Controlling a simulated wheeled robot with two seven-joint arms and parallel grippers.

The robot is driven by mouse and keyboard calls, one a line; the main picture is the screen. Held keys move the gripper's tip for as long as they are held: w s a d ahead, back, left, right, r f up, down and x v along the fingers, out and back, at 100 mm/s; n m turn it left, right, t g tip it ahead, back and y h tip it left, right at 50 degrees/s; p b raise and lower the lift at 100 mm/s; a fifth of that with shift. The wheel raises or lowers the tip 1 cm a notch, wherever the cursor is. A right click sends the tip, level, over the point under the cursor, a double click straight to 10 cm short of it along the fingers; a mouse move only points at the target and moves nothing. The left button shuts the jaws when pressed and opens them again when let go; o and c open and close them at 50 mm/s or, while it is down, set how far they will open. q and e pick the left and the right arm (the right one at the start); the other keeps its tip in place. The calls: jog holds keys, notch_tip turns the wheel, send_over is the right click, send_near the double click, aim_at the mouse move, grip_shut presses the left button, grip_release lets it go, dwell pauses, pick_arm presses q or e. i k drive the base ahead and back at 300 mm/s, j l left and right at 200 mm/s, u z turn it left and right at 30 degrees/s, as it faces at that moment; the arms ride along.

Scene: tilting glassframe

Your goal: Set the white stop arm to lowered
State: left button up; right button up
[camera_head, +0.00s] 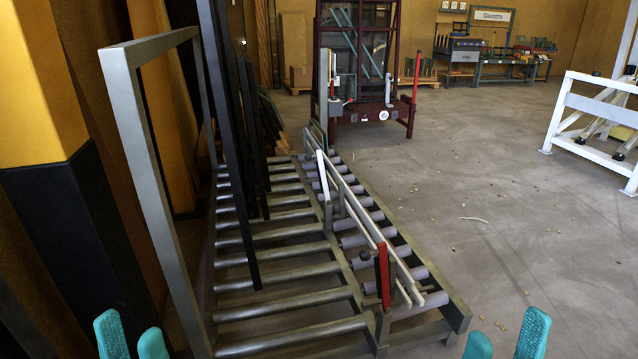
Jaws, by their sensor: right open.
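The white stop arm (323,176) is a slim white bar at the far part of the roller frame (343,258). It stands raised, slightly tilted, beside the long pale rail. A red upright arm (383,276) stands at the near end of the same rail, with a black knob (365,256) beside it. My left gripper (131,340) shows only its teal fingertips at the bottom left; they are apart with nothing seen between them. My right gripper (505,342) shows its teal fingertips at the bottom right, open and empty. Both grippers are well apart from the white stop arm.
A grey upright frame (150,170) and dark posts (228,130) stand at the left of the rollers. A dark red machine (365,60) stands behind them. A white rack (590,115) is at the far right. The concrete floor (480,200) right of the rollers is mostly clear, with small scraps.

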aim_at(321, 169)
jog(key=i+l, duration=0.65)
jog(key=l, duration=0.25)
jog(key=i+l, duration=0.35)
jog(key=l+u, duration=0.1)
jog(key=u, duration=1.25)
